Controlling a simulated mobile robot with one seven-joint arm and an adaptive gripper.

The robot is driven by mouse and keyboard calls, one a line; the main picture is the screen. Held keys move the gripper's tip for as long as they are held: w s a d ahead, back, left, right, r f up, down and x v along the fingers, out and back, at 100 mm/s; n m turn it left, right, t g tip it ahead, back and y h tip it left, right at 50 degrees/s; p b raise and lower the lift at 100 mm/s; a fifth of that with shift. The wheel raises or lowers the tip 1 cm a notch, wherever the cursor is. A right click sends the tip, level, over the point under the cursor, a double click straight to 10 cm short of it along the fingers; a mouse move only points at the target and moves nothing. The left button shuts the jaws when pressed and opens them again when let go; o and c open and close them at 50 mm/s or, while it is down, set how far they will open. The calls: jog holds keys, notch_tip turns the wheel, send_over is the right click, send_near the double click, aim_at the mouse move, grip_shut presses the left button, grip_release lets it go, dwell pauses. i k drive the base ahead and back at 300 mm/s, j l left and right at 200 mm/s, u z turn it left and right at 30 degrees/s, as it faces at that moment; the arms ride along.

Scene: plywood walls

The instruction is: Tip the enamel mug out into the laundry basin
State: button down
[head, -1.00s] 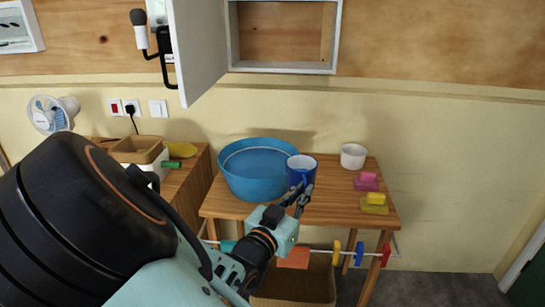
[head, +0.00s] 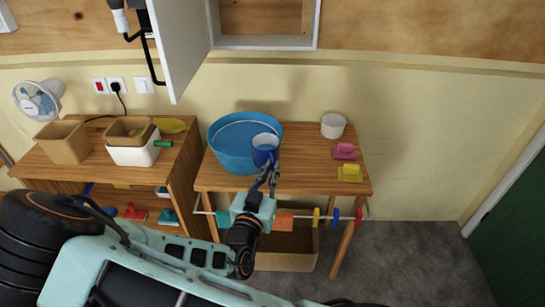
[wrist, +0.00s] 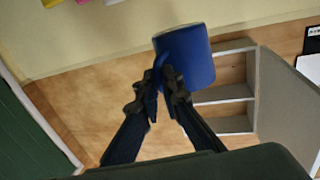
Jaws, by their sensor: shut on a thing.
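The blue enamel mug (head: 264,152) has a pale inside and is held at the front right rim of the blue laundry basin (head: 224,155). It looks close to upright in the head view, its mouth facing up. My gripper (head: 270,176) is shut on the mug's handle from the front. In the wrist view my gripper (wrist: 167,84) is closed on the handle at the left of the mug (wrist: 188,57). The basin stands on the left part of the wooden table. What is in the mug cannot be made out.
A white bowl (head: 333,125), a pink block (head: 344,151) and a yellow block (head: 350,173) stand on the table's right side. An open cabinet door (head: 184,45) hangs above. A side table on the left holds bins (head: 62,142) and a yellow dish (head: 170,126).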

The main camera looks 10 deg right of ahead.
aim_at(229, 137)
jog(key=i+j, duration=0.2)
jog(key=j, duration=0.15)
jog(key=i+j, duration=0.15)
jog(key=j, duration=0.25)
jog(key=i+j, duration=0.2)
jog(key=j, duration=0.15)
jog(key=i+j, duration=0.2)
jog(key=j, duration=0.2)
jog(key=i+j, duration=0.2)
jog(key=j, duration=0.15)
jog(key=i+j, duration=0.15)
jog(key=j, duration=0.25)
jog(key=i+j+z, duration=0.15)
jog(key=j, duration=0.2)
jog(key=z, duration=0.65)
